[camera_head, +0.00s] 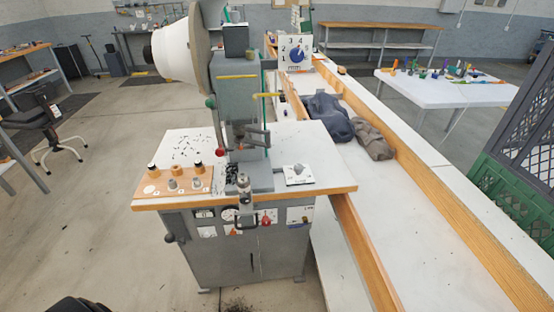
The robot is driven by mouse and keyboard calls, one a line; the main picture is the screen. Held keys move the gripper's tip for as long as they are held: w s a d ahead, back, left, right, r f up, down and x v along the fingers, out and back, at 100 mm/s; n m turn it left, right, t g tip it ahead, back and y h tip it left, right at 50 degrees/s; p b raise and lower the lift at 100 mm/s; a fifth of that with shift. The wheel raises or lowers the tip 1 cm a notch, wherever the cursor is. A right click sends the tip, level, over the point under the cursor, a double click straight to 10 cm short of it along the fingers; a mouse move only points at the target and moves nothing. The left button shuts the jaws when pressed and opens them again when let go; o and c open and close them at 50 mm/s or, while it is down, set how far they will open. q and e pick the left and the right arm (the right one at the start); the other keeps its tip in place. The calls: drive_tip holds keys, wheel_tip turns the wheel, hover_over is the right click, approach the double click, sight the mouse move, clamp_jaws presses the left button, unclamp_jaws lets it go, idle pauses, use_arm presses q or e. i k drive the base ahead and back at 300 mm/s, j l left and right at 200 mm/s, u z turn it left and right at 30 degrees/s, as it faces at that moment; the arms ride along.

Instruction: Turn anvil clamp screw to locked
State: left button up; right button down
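The eyelet press (239,95) stands on a white-topped bench with a wooden edge, left of the picture's middle. A small upright cylindrical part (243,184) stands at the front of its base, over the bench edge; it may be the anvil clamp screw, but it is too small to be sure. A dark bracket-like handle (246,221) hangs just below it. I cannot read whether the screw is locked.
A wooden block with pegs and knobs (177,182) sits left of the press, and a white plate with a knob (299,174) right. A long wood-railed table (408,220) with dark cloth (331,116) runs along the right. A green crate (512,198) stands far right.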

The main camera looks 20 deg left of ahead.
sight(244, 197)
drive_tip(key=u, duration=1.1)
